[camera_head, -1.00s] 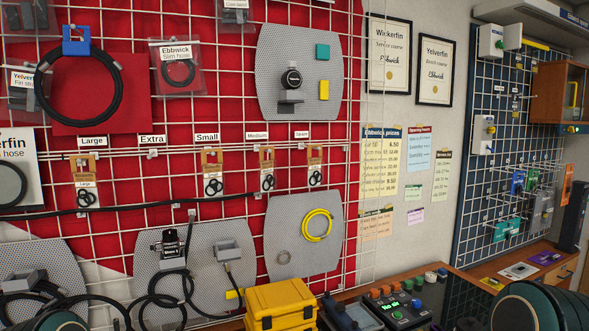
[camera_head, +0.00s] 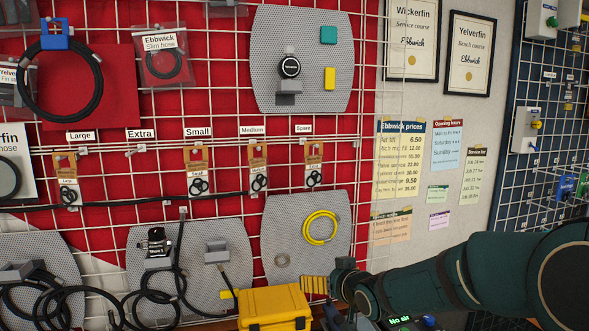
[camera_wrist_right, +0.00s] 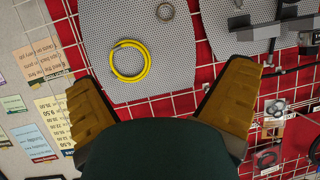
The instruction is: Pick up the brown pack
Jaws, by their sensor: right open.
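Several brown-topped packs with black rings hang on the red grid wall under name labels. In the head view they are under Large (camera_head: 66,180), Small (camera_head: 197,172), Medium (camera_head: 258,168) and Spare (camera_head: 314,164); none hangs under Extra. I cannot tell which one is meant. My right gripper (camera_head: 316,284) reaches in from the right, below the Spare pack and apart from it. In the right wrist view its two yellow-brown fingers (camera_wrist_right: 160,80) are spread wide with nothing between them. Packs show beyond the right finger there (camera_wrist_right: 273,108). My left gripper is not in view.
A yellow case (camera_head: 273,306) stands below the wall, close to my right gripper. A grey perforated panel (camera_head: 340,215) with a yellow hose coil (camera_head: 320,227) is behind the gripper. Black hoses (camera_head: 160,300) hang at lower left.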

